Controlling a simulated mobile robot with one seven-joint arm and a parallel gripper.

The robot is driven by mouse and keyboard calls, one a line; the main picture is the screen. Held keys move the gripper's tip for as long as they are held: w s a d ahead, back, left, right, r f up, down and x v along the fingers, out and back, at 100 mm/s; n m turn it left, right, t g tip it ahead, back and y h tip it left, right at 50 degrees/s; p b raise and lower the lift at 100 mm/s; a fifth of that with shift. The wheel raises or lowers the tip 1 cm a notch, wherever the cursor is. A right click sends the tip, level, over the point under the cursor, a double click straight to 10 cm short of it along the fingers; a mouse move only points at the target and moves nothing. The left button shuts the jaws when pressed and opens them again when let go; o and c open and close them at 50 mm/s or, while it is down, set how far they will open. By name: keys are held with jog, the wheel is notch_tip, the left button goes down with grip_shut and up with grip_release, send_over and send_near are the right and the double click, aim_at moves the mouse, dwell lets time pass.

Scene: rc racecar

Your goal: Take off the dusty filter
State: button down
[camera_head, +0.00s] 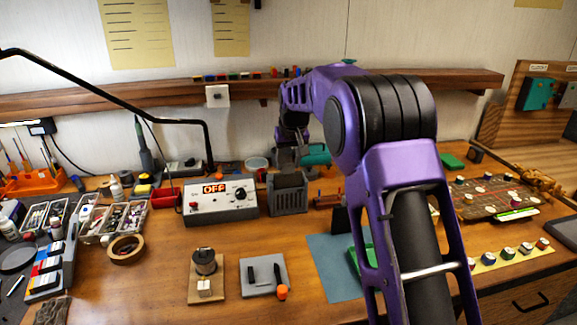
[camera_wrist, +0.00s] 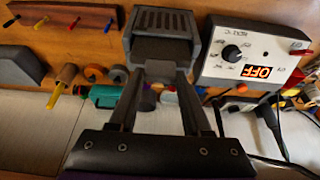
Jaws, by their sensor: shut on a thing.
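My gripper (camera_wrist: 158,76) reaches the grey slotted box (camera_wrist: 163,20) in the wrist view, which appears upside down there. Its two fingers are closed on a dark grey block at the box, which I take to be the dusty filter (camera_wrist: 161,52). In the camera_head view, the slotted box (camera_head: 287,197) stands on the bench, right of the white control unit. My gripper (camera_head: 285,163) is at its top, partly hidden by my purple arm. I cannot tell whether the filter is seated in the box or apart from it.
The white control unit (camera_head: 222,201) reading OFF stands close to the box's left. A teal tool (camera_head: 316,154) lies behind. A wooden stand with a dark spool (camera_head: 205,272) and a grey tray (camera_head: 262,276) are in front. A wooden shelf runs along the wall.

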notch_tip(320, 180, up, 10)
jog(key=shift+f, duration=0.2)
dwell(1.4)
jog(key=shift+s, duration=0.1)
dwell(0.4)
